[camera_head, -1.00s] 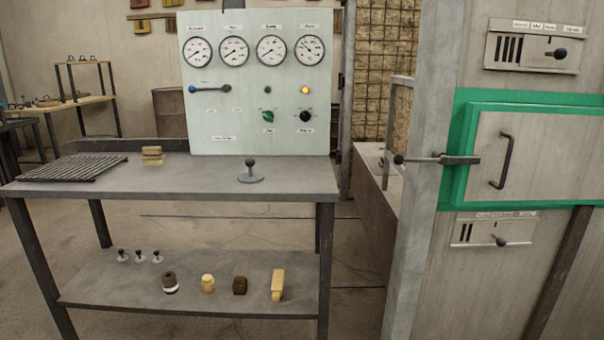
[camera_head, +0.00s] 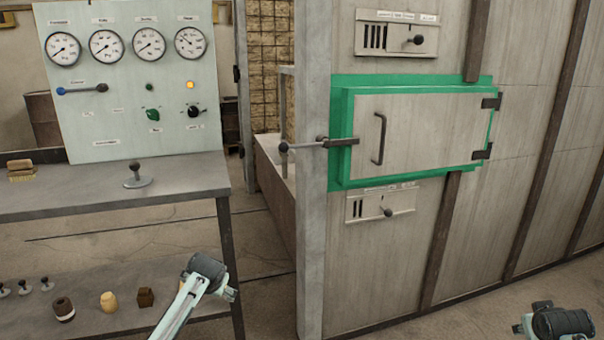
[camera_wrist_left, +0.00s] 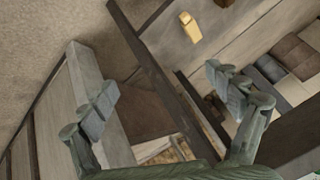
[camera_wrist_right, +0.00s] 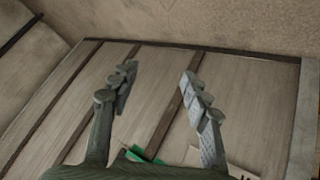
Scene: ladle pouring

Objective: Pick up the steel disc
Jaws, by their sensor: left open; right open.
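A grey disc-like base with an upright round knob (camera_head: 138,180) stands on the bench top in the head view. I cannot tell whether it is the steel disc; no plain steel disc shows clearly. My left gripper (camera_wrist_left: 160,97) is open and empty in the left wrist view, with the bench and its lower shelf beyond it. The left arm's end (camera_head: 207,270) shows low in the head view, in front of the bench. My right gripper (camera_wrist_right: 157,80) is open and empty, facing grey panelling. The right arm's end (camera_head: 555,322) is at the head view's lower right corner.
The bench (camera_head: 190,182) carries a gauge panel (camera_head: 120,70) and a brush-like block (camera_head: 20,170). Small knobbed pieces and blocks (camera_head: 108,301) stand on its lower shelf. A furnace with a green-framed shut door (camera_head: 430,125) is on the right. Bare floor lies between (camera_head: 265,260).

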